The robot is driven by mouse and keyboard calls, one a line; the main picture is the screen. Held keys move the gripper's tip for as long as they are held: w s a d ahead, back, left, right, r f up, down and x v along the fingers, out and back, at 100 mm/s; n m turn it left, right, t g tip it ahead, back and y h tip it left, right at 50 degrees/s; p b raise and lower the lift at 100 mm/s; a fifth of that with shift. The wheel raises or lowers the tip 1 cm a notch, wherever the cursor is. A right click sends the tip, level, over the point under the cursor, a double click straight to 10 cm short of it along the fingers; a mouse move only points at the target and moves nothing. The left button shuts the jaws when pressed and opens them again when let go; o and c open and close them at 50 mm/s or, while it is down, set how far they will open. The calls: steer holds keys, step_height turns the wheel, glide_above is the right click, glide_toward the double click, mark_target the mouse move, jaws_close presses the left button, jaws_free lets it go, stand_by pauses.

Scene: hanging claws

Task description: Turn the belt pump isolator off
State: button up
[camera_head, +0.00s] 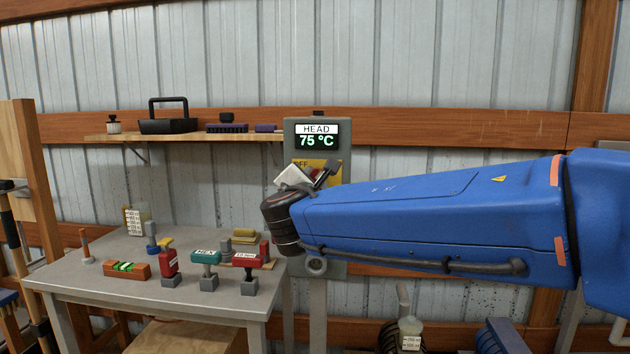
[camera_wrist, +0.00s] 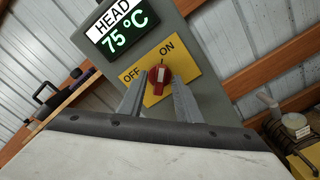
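The belt pump isolator is a red rotary knob (camera_wrist: 158,79) with a pale mark on a yellow plate (camera_wrist: 152,97). In the wrist view the plate reads OFF at the left and ON at the upper right. The knob's pointing direction is hard to tell. My gripper (camera_wrist: 157,88) is open, with one grey finger on each side of the knob. Whether either finger touches it is unclear. In the head view my gripper (camera_head: 322,172) is in front of the yellow plate (camera_head: 301,162) and hides most of the knob and the ON word.
A display (camera_head: 317,137) above the plate reads HEAD 75 °C on a grey panel (camera_head: 345,160). A workbench (camera_head: 100,288) with several small tools stands at the left, below a shelf (camera_head: 185,136) with a black toolbox (camera_head: 167,125).

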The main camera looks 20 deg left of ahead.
steer(key=shift+c, duration=0.3)
jaws_close()
steer(key=n, duration=0.3)
steer(key=shift+n, duration=1.5)
steer(key=shift+a, duration=0.1)
steer(key=shift+n, duration=1)
steer(key=n, duration=0.4)
